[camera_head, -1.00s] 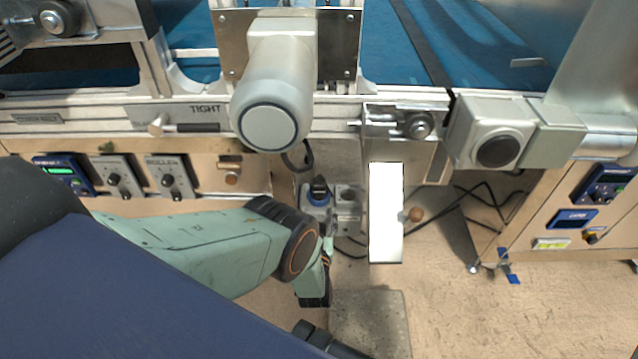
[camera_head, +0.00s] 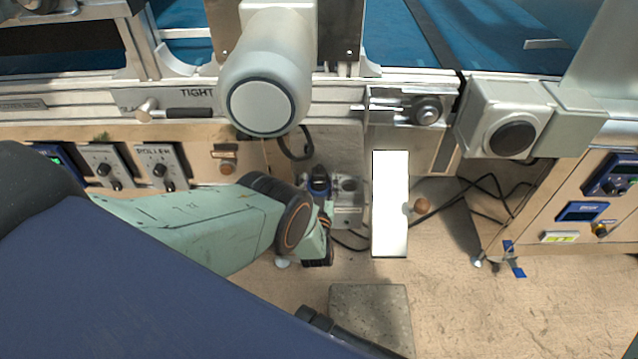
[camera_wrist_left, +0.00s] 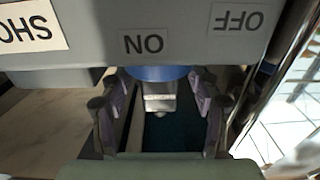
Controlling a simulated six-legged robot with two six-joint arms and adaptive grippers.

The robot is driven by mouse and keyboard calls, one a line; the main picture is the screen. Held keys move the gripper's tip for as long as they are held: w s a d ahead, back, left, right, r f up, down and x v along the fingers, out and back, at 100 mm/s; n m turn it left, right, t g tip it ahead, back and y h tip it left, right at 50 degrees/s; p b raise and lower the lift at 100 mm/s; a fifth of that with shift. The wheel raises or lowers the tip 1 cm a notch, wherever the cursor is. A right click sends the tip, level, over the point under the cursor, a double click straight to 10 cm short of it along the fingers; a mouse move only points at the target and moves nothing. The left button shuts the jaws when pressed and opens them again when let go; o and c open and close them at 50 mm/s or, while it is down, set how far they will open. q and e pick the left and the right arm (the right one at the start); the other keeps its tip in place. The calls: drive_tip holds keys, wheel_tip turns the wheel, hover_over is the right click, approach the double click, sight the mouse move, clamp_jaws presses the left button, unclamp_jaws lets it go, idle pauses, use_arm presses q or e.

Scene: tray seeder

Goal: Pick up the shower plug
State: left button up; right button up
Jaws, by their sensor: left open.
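A blue plug with a dark top (camera_head: 319,182) sits at a grey socket box below the machine's rail, in the middle of the head view. In the left wrist view the blue plug (camera_wrist_left: 158,73) and a grey piece beneath it show at the lower edge of a grey labelled box. My left gripper (camera_wrist_left: 160,110) is open, with one finger on each side of the plug. The fingers look apart from it, though contact is hard to judge. In the head view my left gripper (camera_head: 318,250) is dark and partly hidden by my green wrist. My right gripper does not show.
The grey box (camera_wrist_left: 190,50) with ON and OFF labels lies close above the fingers. A bright white panel (camera_head: 390,205) hangs right of the socket, with black cables (camera_head: 455,205) beyond it. A large grey motor (camera_head: 268,80) juts out above. A grey block (camera_head: 370,315) lies on the floor.

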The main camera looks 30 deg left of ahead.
use_arm(q)
drive_tip(key=shift+w+a, duration=0.15)
drive_tip(key=shift+w, duration=0.3)
clamp_jaws()
idle(0.4)
